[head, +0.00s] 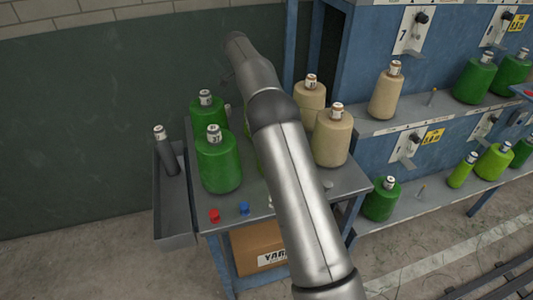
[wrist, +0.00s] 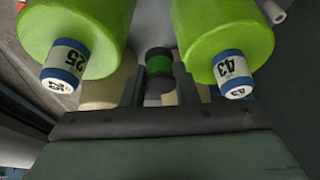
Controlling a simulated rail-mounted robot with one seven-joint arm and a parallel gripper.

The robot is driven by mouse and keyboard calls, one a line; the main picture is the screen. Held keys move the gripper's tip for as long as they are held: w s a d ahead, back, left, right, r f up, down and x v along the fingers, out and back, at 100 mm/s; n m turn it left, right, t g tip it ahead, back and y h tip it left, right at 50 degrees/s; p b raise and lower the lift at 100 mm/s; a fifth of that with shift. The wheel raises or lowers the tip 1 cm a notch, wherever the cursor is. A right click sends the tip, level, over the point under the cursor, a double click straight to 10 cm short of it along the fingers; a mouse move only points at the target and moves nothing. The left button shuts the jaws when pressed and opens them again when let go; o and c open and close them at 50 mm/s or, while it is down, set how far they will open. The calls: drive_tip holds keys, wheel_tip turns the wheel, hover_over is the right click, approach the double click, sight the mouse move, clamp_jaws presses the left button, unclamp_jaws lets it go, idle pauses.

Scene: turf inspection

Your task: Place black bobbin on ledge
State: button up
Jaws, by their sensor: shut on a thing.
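My gripper (wrist: 160,90) shows in the wrist view, its two fingers shut on a small dark bobbin (wrist: 160,62) with a green band around its middle; I take it for the black bobbin. Light green yarn cones with labels 25 (wrist: 80,35) and 43 (wrist: 222,35) are close on either side of it. In the head view my gripper and the held bobbin are hidden behind my arm, which reaches over the table. A narrow grey ledge-like tray (head: 176,229) is on the table's left side; a dark tube with a white top (head: 170,158) stands in it.
The blue-framed table (head: 269,205) carries dark green cones (head: 218,165), beige cones (head: 332,140), a red piece (head: 214,215) and a blue piece (head: 244,208). A cardboard box (head: 255,245) is below. A blue shelf rack (head: 375,75) with more cones is at right. The tray's front part is clear.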

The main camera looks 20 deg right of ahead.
drive_tip(key=shift+m, duration=0.4)
drive_tip(key=a+f, duration=0.1)
drive_tip(key=f, duration=0.4)
drive_tip(key=a+f, duration=0.1)
drive_tip(key=f, duration=0.4)
drive_tip(key=w+a+f, duration=0.1)
drive_tip(key=a+f, duration=0.1)
drive_tip(key=f, duration=0.3)
drive_tip(key=shift+a+f+p, duration=0.1)
drive_tip(key=shift+f+p, duration=0.05)
drive_tip(key=shift+p, duration=0.2)
wheel_tip(320, 180, down, 5)
drive_tip(key=shift+r+p, duration=0.15)
drive_tip(key=shift+p, duration=0.3)
drive_tip(key=shift+f, duration=0.2)
drive_tip(key=shift+f+b, duration=0.2)
drive_tip(key=shift+b, duration=0.15)
drive_tip(key=o, duration=0.8)
drive_tip(key=shift+c, duration=0.2)
drive_tip(key=shift+r, duration=0.1)
